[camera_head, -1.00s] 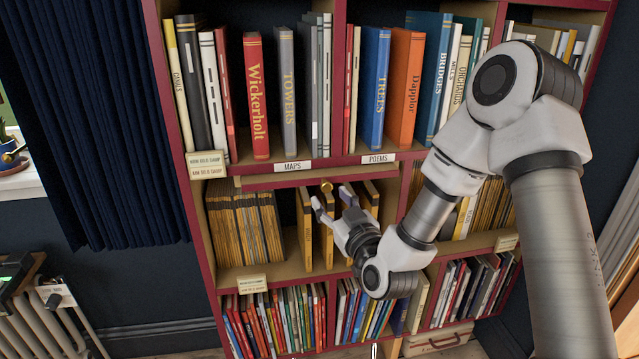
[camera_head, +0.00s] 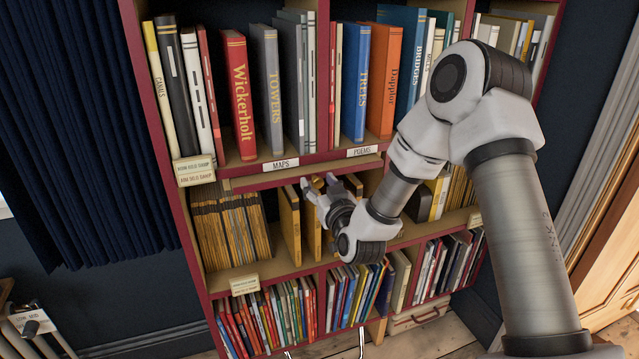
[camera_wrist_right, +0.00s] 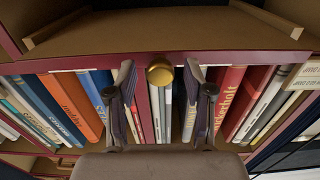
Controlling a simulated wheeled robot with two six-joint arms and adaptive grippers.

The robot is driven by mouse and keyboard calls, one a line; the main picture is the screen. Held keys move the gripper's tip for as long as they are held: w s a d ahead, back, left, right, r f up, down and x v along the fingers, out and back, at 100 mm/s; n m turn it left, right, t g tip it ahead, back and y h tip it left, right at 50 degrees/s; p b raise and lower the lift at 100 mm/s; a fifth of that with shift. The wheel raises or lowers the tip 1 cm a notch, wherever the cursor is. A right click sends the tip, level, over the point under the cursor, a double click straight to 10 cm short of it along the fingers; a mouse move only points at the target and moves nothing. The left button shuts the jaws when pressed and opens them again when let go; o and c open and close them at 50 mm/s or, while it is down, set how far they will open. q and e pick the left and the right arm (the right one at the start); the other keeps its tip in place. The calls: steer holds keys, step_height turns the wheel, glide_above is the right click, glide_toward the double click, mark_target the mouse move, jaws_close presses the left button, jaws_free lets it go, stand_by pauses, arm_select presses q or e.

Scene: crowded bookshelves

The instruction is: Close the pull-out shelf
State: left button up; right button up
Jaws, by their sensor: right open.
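The pull-out shelf (camera_head: 255,180) is a wooden board with a dark red front edge, under the MAPS and POEMS labels in the head view. It stands out a little from the bookcase; how far is hard to tell. Its round brass knob (camera_head: 318,182) also shows in the right wrist view (camera_wrist_right: 159,71). My right gripper (camera_head: 321,185) is open, and in the wrist view its fingers (camera_wrist_right: 164,82) stand on either side of the knob with gaps. I see no contact with it. My left gripper is out of view.
Upright books, such as the red Wickerholt book (camera_head: 239,95), fill the row above. Yellow-spined volumes (camera_head: 230,228) stand below the board, with some close to my gripper. More thin books (camera_head: 265,320) fill the bottom row. A dark curtain (camera_head: 90,130) hangs at left.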

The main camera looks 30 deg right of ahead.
mark_target(313, 173)
jaws_close()
steer(key=shift+x, duration=1.95)
steer(key=shift+w+r, duration=0.1)
steer(key=shift+c, duration=1.6)
jaws_free()
steer(key=shift+r, duration=0.1)
steer(key=o, duration=0.3)
steer(key=shift+w, duration=0.1)
steer(key=v, duration=1.2)
steer(key=shift+d+f, duration=0.1)
steer(key=shift+f, duration=0.1)
